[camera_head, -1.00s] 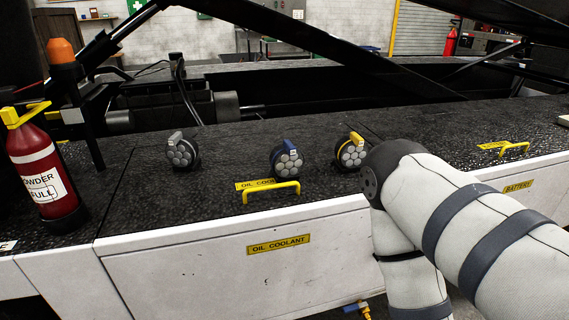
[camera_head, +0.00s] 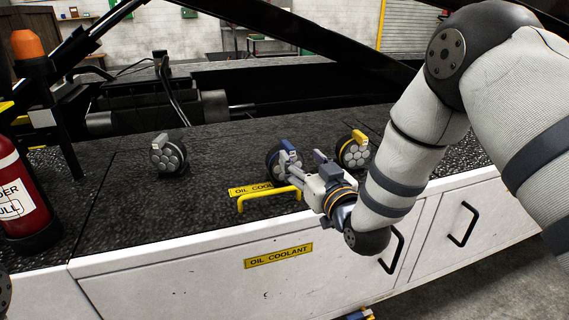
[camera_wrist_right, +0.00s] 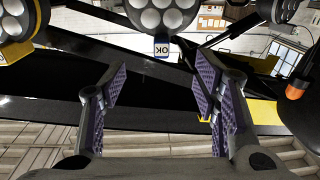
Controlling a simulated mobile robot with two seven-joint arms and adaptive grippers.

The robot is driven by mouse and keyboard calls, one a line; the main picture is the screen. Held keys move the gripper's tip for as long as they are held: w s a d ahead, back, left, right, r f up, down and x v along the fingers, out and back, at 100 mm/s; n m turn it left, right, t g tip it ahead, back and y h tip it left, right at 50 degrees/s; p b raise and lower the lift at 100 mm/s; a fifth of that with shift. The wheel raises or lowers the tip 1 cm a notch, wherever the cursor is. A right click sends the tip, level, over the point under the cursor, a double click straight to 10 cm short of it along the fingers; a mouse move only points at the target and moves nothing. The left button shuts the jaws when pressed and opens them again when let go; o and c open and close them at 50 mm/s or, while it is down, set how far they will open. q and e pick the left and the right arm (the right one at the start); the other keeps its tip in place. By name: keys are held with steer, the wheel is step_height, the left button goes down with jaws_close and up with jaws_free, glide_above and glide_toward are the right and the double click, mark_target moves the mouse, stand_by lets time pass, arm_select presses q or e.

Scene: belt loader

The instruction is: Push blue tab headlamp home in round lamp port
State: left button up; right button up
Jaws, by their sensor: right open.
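The blue tab headlamp (camera_head: 278,167) stands on the dark deck, lens facing me, partly hidden behind my right gripper. In the right wrist view it shows at the top centre (camera_wrist_right: 160,14), cut by the frame, with a tag reading OK. My right gripper (camera_head: 305,167) is open just in front of it. Its two fingers (camera_wrist_right: 158,80) are spread apart in the wrist view with nothing between them, and the lamp lies beyond the gap. I cannot make out the round lamp port. My left gripper is not in view.
A yellow tab headlamp (camera_head: 355,150) stands close to the right, a grey tab one (camera_head: 168,155) to the left. A yellow handle (camera_head: 268,195) rises in front. A red extinguisher (camera_head: 22,200) and orange-topped beacon (camera_head: 28,47) are at far left. The deck between left lamp and gripper is clear.

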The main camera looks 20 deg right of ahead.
mark_target(284, 141)
steer(key=w, duration=0.5)
steer(key=w+a+b, duration=0.1)
steer(key=w, duration=0.2)
steer(key=shift+w+f, duration=0.15)
steer(key=shift+w, duration=0.35)
steer(key=shift+s, duration=0.1)
jaws_close()
